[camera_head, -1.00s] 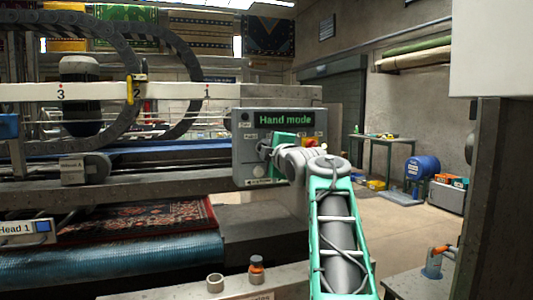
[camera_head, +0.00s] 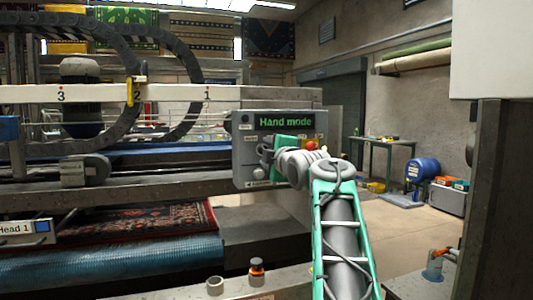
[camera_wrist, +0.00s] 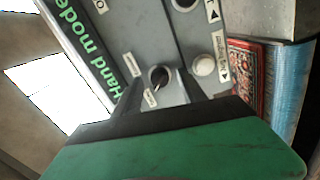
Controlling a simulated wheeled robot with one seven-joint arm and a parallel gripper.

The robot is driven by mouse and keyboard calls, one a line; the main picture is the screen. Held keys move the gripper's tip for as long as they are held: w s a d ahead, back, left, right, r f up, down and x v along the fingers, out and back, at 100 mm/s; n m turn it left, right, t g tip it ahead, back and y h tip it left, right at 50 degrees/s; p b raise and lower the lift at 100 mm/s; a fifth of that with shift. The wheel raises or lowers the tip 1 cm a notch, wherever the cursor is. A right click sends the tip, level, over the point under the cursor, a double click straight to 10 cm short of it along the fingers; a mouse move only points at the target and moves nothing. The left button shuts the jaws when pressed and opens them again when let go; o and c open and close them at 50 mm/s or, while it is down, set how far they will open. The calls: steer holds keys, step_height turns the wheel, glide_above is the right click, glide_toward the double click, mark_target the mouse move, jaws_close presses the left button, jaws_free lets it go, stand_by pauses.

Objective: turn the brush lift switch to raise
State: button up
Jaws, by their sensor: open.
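The grey control panel (camera_head: 243,150) with the green "Hand mode" display stands at mid-frame in the head view. My gripper (camera_head: 265,158) is at its lower front, and my wrist hides part of the panel face. In the wrist view, a dark round rotary switch (camera_wrist: 158,77) with a pale pointer mark sits between small label plates. My gripper (camera_wrist: 163,88) is open, with one dark finger on each side of this switch. I cannot tell whether they touch it. The labels are too small to read, so I cannot confirm it as the brush lift switch.
A patterned rug (camera_head: 150,225) lies under the machine at left. Open floor lies at right.

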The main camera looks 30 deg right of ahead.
steer(key=v, duration=0.6)
steer(key=shift+s+b, duration=0.3)
steer(key=shift+s, duration=0.1)
steer(key=shift+a, duration=0.2)
steer(key=s+a+f+m+g+y+p, duration=0.1)
steer(key=a+f+m+g+y+p, duration=0.1)
steer(key=a+f+m+g+p, duration=0.5)
steer(key=s+a+f+m+y+p, duration=0.1)
steer(key=s+a+f+y+p, duration=0.1)
steer(key=a+f+p, duration=0.75)
steer(key=s+a+f+m+g+p, duration=0.2)
steer(key=s+a, duration=0.4)
steer(key=s, duration=0.3)
steer(key=s+a+f+m+g+p, duration=0.3)
steer(key=s+a+f+g+p, duration=0.1)
steer(key=s, duration=0.5)
step_height(320, 180, down, 3)
steer(key=shift+a+r+g+y, duration=0.1)
steer(key=shift+a+g+y, duration=0.2)
steer(key=shift+a+g, duration=0.6)
steer(key=shift+a+t, duration=0.25)
steer(key=shift+t, duration=0.05)
steer(key=shift+c, duration=0.3)
